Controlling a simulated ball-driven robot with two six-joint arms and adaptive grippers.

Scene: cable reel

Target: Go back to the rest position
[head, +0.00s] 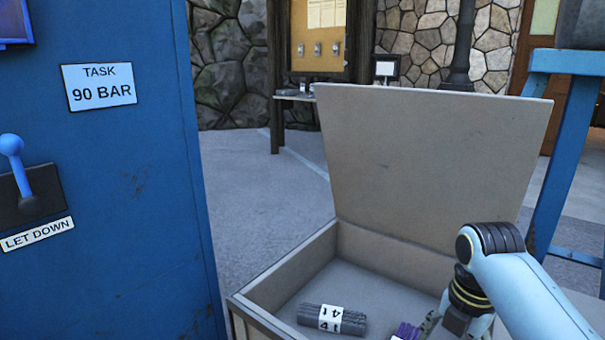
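My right arm comes in from the right and reaches down into an open wooden box (284,268). My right gripper (432,326) is low inside it at the bottom edge of the head view. Its fingers are mostly hidden or cut off, so I cannot tell whether it is open or shut. A purple bundle (405,331) shows partly beside the fingers; whether they touch is unclear. A grey bundle with a white label reading "4 t" (332,318) lies on the box floor to the left. My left gripper is not in view.
The box lid (430,160) stands raised behind my arm. A blue cabinet (120,200) with a lever (22,170) and a "90 BAR" sign (100,87) fills the left. A blue frame (562,150) stands at right. The floor (262,195) between cabinet and lid is clear.

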